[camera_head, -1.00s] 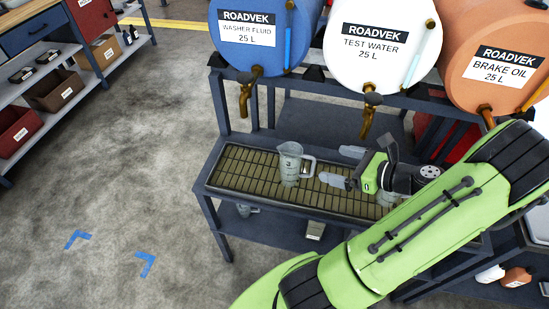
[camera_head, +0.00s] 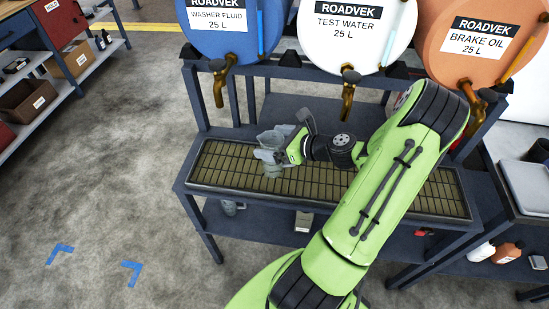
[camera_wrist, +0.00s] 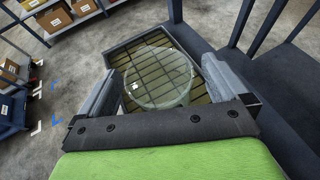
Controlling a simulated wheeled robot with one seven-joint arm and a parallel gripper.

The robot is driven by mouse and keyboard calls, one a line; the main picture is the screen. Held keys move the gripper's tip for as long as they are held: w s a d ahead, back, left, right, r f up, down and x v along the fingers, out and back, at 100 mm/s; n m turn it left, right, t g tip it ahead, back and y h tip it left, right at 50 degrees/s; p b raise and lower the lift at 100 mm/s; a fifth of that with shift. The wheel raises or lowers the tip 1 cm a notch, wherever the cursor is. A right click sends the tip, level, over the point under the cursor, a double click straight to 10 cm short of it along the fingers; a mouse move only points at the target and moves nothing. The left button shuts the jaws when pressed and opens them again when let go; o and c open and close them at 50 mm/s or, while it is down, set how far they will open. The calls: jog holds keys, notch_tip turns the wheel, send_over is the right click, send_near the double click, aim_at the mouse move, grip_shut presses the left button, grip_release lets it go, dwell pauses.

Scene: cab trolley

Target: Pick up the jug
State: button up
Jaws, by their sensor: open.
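The jug (camera_head: 270,142) is clear and stands on the slatted grate of the drip tray (camera_head: 430,205), near its left end. In the head view my gripper (camera_head: 268,155) is at the jug and partly covers it. In the wrist view the jug's round rim (camera_wrist: 158,78) lies between the two grey fingers of my gripper (camera_wrist: 160,90). The fingers are apart, one on each side of the jug. I cannot tell whether either finger touches it. The jug's handle is hidden or not clear.
Blue, white and orange drums with brass taps (camera_head: 218,85) hang above the tray, the blue one's tap left of the jug. Rack posts (camera_wrist: 240,22) rise close by in the wrist view. Shelves with boxes (camera_head: 35,98) stand at the far left. The floor between is clear.

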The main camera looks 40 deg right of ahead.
jog(key=shift+r, duration=0.1)
jog(key=c, duration=1.4)
